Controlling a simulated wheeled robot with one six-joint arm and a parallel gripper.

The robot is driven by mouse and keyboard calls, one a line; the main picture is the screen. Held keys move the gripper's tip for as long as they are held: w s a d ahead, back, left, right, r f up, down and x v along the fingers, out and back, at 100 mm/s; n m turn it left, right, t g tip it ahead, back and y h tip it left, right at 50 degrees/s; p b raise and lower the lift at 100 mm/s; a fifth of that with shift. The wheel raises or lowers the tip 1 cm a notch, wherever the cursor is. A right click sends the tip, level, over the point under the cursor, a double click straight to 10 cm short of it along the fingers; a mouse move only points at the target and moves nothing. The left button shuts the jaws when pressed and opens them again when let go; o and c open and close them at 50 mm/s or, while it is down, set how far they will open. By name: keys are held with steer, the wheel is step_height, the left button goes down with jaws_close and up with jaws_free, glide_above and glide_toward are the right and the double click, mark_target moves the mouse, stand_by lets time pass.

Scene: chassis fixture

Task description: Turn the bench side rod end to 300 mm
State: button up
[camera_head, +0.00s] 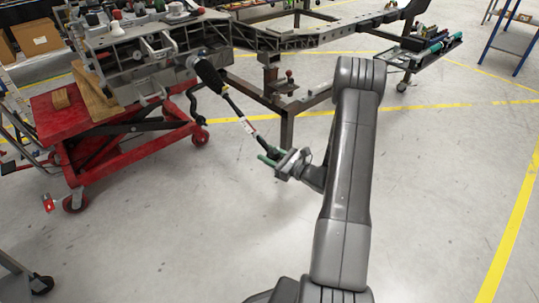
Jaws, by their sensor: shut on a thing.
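A slim dark rod (237,108) slants down to the right from a black boot (209,74) on the chassis fixture (150,60). A pale label with a red mark (250,127) is on the rod; its writing is too small to read. The fingers partly hide the rod end. I cannot read any length or angle from this view.
A red lift cart (70,115) with wooden blocks stands under the fixture at the left. A metal frame stand (287,130) is behind my gripper. A tool tray on a stand (430,45) is at the back right. The floor in front is clear.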

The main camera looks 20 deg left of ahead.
steer(key=o, duration=1)
steer(key=shift+c, duration=0.2)
steer(key=shift+d, duration=0.1)
steer(key=s+d+f+p, duration=0.1)
steer(key=s+d+p, duration=0.1)
steer(key=d, duration=1.1)
steer(key=shift+d, duration=0.3)
steer(key=shift+a, duration=0.15)
steer(key=a, duration=0.4)
steer(key=w+a+b, duration=0.1)
steer(key=a, duration=0.4)
steer(key=w+a+r+b, duration=0.1)
steer(key=a, duration=0.3)
steer(key=shift+a, duration=0.3)
steer(key=shift+d, duration=0.15)
